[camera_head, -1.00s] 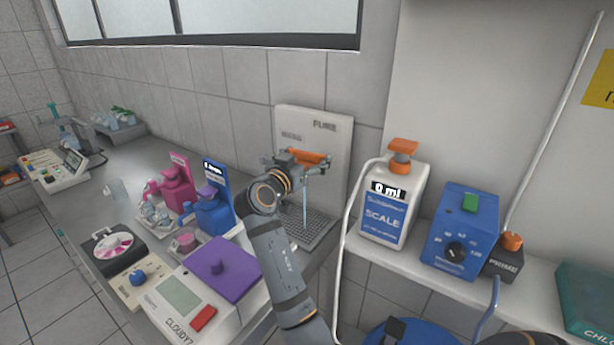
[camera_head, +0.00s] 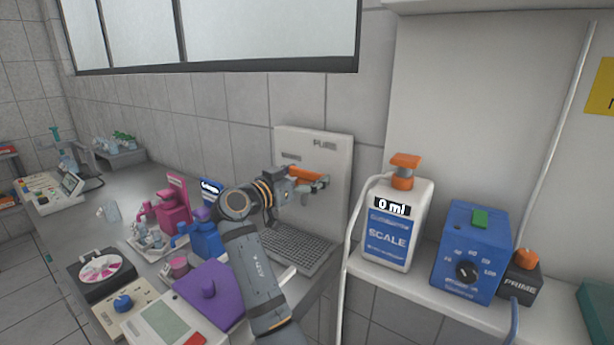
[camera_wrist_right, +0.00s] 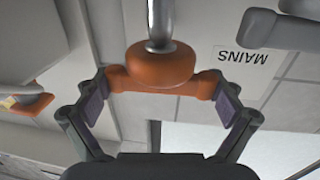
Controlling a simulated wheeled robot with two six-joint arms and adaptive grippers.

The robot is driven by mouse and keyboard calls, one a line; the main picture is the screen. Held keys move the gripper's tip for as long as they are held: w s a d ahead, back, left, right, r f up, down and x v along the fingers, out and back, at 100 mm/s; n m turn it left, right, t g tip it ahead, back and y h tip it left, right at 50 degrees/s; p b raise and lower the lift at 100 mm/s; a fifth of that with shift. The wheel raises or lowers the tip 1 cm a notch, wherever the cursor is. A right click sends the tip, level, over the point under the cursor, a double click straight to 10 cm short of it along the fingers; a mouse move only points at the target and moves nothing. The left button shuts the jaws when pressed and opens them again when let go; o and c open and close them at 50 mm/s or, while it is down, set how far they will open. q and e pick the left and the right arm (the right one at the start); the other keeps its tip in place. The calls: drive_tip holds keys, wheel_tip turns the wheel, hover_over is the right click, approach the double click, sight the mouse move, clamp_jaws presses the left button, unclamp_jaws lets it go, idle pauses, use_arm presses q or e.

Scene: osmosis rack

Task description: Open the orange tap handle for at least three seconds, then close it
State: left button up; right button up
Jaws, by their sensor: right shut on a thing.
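The orange tap handle (camera_head: 308,174) is on the white wall-mounted panel marked PURE (camera_head: 325,145), behind the counter. In the right wrist view the handle (camera_wrist_right: 160,66) is a round hub with a bar across it. My right gripper (camera_head: 298,187) is at the handle. In the right wrist view its two fingers (camera_wrist_right: 162,98) sit against both ends of the bar, shut on it. The handle looks angled in the head view. The gripper partly hides the tap below it, and no clear water stream shows there. My left gripper is in no view.
A grey drip grid (camera_head: 290,249) lies below the tap. Pink and blue bottles (camera_head: 174,212) and a purple-lidded device (camera_head: 212,300) stand left of my arm. A white SCALE bottle (camera_head: 398,225) and blue dial box (camera_head: 470,255) stand right. A white hose (camera_head: 351,230) hangs between.

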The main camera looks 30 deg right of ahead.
sight(307, 171)
drive_tip(key=o, duration=0.8)
wheel_tip(307, 171, up, 10)
idle(0.3)
